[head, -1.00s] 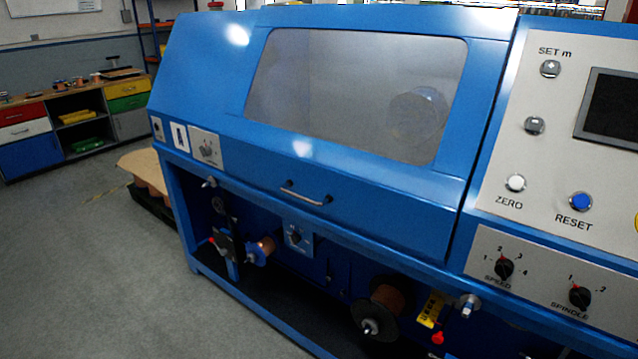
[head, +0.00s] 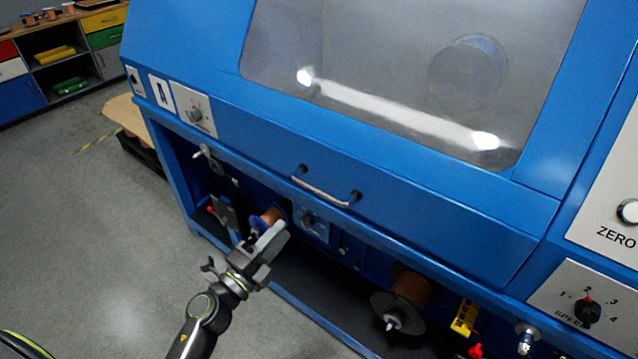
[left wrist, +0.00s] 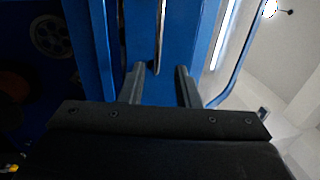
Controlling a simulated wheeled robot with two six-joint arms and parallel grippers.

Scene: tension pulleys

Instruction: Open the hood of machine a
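Machine A is a large blue cabinet with a label plate "A" (head: 161,91) at its left. Its closed blue hood (head: 340,135) has a wide clear window (head: 400,75). A metal bar handle (head: 325,192) sits at the hood's lower front. My left gripper (head: 272,243) is below and left of the handle, apart from it in the head view. In the left wrist view its two dark fingers (left wrist: 160,88) are spread with nothing between their tips, and the handle (left wrist: 161,40) shows ahead, in line with the gap. My right gripper is not in view.
Below the hood are a copper spool (head: 410,288), a switch plate (head: 310,222) and a yellow tag (head: 464,317). A control panel (head: 615,200) with knobs is at the right. Grey floor (head: 90,230) is free at the left. Drawers (head: 105,37) stand at the back left.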

